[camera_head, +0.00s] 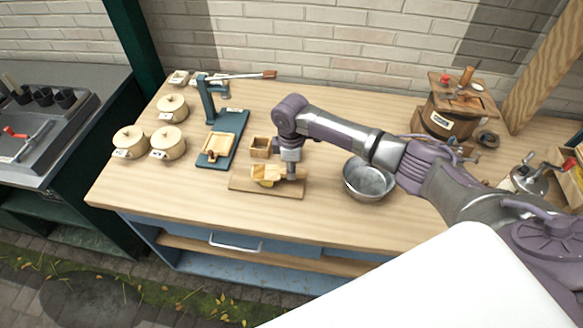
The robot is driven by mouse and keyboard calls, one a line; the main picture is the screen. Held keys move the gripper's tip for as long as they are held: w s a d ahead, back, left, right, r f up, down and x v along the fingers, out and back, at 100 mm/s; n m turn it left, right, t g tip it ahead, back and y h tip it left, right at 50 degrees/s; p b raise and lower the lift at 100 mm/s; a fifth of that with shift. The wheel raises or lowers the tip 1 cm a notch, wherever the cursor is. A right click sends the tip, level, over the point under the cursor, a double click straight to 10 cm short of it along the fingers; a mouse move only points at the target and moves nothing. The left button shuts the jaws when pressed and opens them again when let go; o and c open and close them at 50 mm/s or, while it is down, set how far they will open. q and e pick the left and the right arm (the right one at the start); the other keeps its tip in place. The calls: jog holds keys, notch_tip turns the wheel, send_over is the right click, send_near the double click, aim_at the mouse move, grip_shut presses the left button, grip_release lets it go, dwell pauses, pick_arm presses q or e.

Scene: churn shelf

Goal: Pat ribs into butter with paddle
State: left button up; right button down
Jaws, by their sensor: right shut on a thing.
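My right gripper (292,176) points down over the wooden board (240,184) near the front of the table. It is shut on a light wooden paddle (284,173), whose grip end is partly hidden by the gripper. Yellow butter (266,183) lies on the board, under or against the paddle. The paddle covers much of it, so I cannot tell whether it has ribs or whether the paddle touches it. My left gripper is not in view.
A small wooden box (260,147) stands just behind the board. A metal bowl (369,180) stands to the right, below my right forearm. A blue press stand (226,135) and several lidded pots (167,143) stand left. A wooden churn (452,107) stands back right.

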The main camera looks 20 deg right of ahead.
jog(key=shift+s+f, duration=0.1)
dwell(1.4)
jog(key=shift+p, duration=0.3)
notch_tip(320, 180, up, 5)
jog(key=p, duration=0.5)
jog(key=shift+r+p, duration=0.55)
jog(key=shift+r, duration=0.55)
jog(key=shift+f, duration=0.1)
jog(key=shift+f+b, duration=1.85)
jog(key=shift+f, duration=1.05)
jog(key=shift+f, duration=0.5)
jog(key=shift+f, duration=0.1)
